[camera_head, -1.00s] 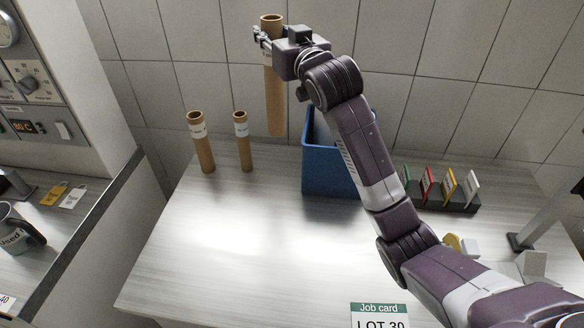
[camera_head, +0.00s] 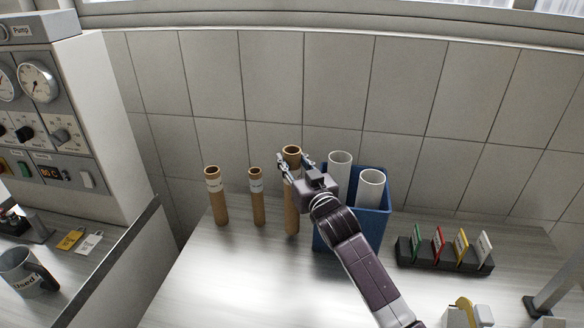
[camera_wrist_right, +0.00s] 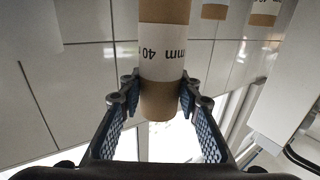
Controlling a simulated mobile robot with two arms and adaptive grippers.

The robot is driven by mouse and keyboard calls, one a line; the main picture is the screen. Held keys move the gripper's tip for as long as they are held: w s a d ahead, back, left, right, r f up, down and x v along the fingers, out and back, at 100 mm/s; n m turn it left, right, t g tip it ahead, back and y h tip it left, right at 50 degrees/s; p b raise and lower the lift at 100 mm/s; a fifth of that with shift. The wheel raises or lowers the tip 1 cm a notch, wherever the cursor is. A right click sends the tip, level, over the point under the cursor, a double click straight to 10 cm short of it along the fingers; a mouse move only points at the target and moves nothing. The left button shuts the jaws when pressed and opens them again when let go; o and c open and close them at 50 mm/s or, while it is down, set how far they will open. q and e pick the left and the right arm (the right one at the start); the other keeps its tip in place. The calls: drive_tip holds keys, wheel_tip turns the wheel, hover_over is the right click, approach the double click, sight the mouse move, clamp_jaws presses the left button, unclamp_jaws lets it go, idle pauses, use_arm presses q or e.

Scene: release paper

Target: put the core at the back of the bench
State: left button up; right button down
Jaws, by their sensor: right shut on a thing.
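A brown cardboard core (camera_head: 291,215) stands upright toward the back of the bench (camera_head: 230,285), left of the blue bin. My right gripper (camera_head: 293,172) is shut on it near its upper end. In the right wrist view the core (camera_wrist_right: 163,60) is between both fingers (camera_wrist_right: 160,95), with a white label reading 40 mm upside down. Its lower end is at or just above the bench; I cannot tell whether it touches. Two other labelled brown cores, one far left (camera_head: 217,203) and one nearer (camera_head: 257,203), stand upright to its left. My left gripper is not in view.
The blue bin (camera_head: 378,228) holds two white tubes (camera_head: 370,190) close to the right of the held core. A black rack (camera_head: 445,257) with coloured cards is further right. A tiled wall (camera_head: 230,90) stands behind. The bench front left is clear.

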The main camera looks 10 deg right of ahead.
sight(295, 175)
wheel_tip(295, 175, down, 2)
drive_tip(key=shift+f, duration=0.2)
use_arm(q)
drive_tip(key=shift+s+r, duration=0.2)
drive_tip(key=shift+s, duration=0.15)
use_arm(e)
drive_tip(key=shift+f, duration=0.15)
drive_tip(key=shift+f, duration=0.2)
drive_tip(key=c, duration=1.4)
unclamp_jaws()
drive_tip(key=shift+c, duration=0.2)
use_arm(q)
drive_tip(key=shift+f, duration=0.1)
